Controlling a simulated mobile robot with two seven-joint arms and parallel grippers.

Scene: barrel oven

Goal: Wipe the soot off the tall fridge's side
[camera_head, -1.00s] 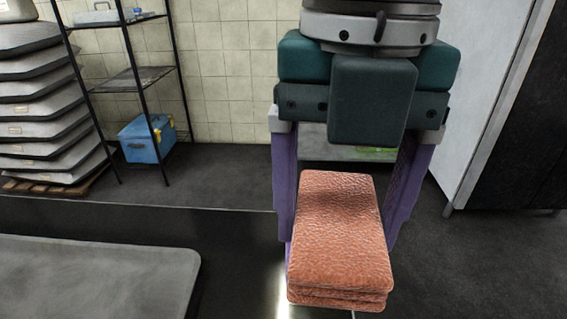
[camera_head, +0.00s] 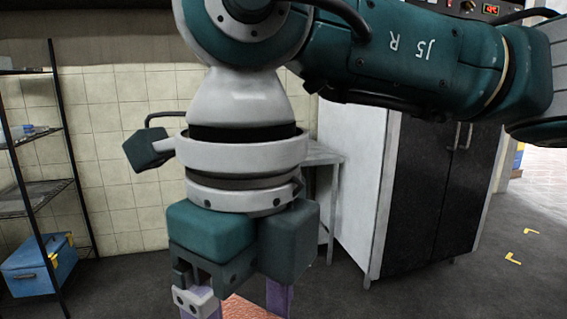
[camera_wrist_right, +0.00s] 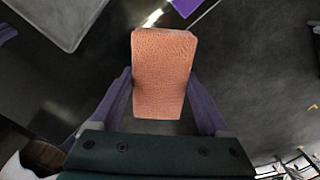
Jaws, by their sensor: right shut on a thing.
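The tall fridge (camera_head: 440,200) stands right of centre in the head view, with dark double doors. Its pale side (camera_head: 352,185) faces the left of the picture; I cannot make out soot on it, and my arm covers its top. My right gripper (camera_head: 238,306) points down in front of it, apart from it. The gripper is shut on an orange textured cloth pad (camera_wrist_right: 163,70), which sits between the purple fingers in the right wrist view. Only a sliver of the pad shows at the bottom of the head view. My left gripper is not in view.
A metal table (camera_head: 322,157) stands against the fridge's left. A black rack (camera_head: 38,195) with a blue box (camera_head: 42,268) is at the far left. Dark floor (camera_head: 450,290) is clear in front of the fridge. Yellow floor marks (camera_head: 513,258) lie at the right.

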